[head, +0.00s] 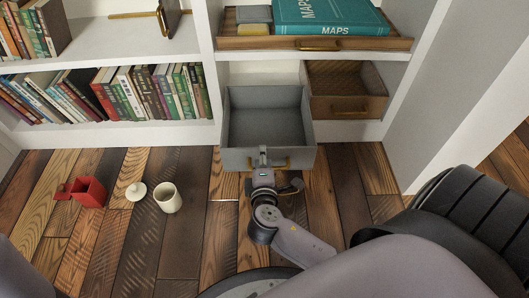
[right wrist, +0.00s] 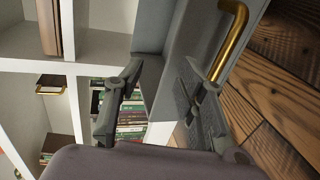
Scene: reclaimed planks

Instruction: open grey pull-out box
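The grey pull-out box (head: 237,158) stands well out from the lower shelf compartment in the head view. Its inside shows and is empty. A brass handle (head: 281,163) is on its front, partly covered by my right gripper (head: 270,180). The handle also shows in the right wrist view (right wrist: 237,40), to the right of the fingers. There my right gripper (right wrist: 165,85) has its two fingers apart, close to the grey front, with nothing seen between them gripped. Whether a finger touches the box, I cannot tell. My left gripper is not in view.
A wooden drawer (head: 347,106) sits right of the grey box. Above is a tray (head: 250,43) with a teal MAPS book (head: 330,14). On the plank floor at left are a red box (head: 88,191), a white lid (head: 136,191) and a cream cup (head: 168,199).

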